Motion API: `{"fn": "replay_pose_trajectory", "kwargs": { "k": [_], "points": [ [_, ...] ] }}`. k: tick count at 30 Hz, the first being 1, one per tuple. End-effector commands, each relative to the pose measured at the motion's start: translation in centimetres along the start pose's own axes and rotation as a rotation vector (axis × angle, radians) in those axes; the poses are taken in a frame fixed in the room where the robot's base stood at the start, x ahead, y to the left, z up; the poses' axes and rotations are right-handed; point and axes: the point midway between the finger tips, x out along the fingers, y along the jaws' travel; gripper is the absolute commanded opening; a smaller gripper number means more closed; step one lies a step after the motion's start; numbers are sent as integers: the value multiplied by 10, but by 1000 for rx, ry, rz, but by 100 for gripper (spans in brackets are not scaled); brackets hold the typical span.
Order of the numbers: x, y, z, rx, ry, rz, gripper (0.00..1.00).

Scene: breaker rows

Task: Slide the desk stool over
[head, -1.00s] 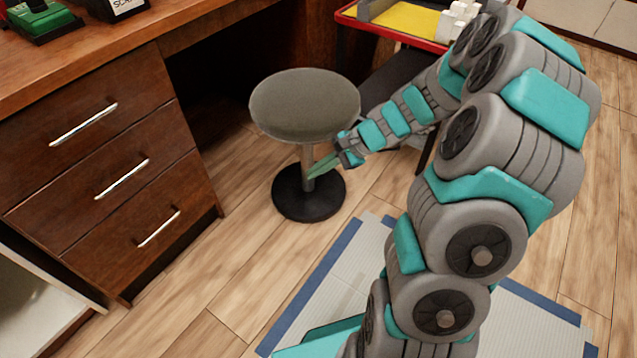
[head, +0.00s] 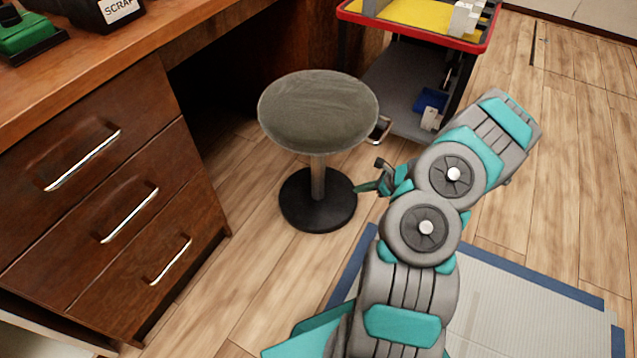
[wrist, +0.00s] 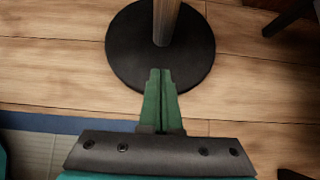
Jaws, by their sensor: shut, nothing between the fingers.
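The desk stool (head: 318,112) has a round grey seat, a metal post and a round black base, and stands upright on the wood floor in front of the desk's knee space. In the wrist view its black base (wrist: 190,62) and lower post show; the seat is out of frame. My gripper (head: 358,188) is low at the right side of the stool, just beside the base in the head view. In the wrist view its green fingers (wrist: 160,72) are together and empty, with the tips over the near edge of the base. I cannot tell whether they touch it.
The wooden desk with drawers (head: 110,190) is at left; the dark knee space lies behind the stool. A cart with a red-rimmed top tray (head: 412,32) and grey lower shelf (head: 395,90) stands behind right. A blue-edged mat (head: 530,300) lies at front right. Floor at far right is clear.

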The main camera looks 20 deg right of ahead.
Motion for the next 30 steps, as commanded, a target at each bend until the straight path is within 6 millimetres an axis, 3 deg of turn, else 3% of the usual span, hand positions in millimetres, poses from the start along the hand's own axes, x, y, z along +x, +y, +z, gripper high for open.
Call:
{"fn": "replay_pose_trajectory", "kwargs": {
  "k": [7,20,30],
  "points": [
    [22,0,-3,5,2,0,0],
    [104,1,-4,2,6,2,0],
    [127,0,24,3,2,-1,0]
  ]
}}
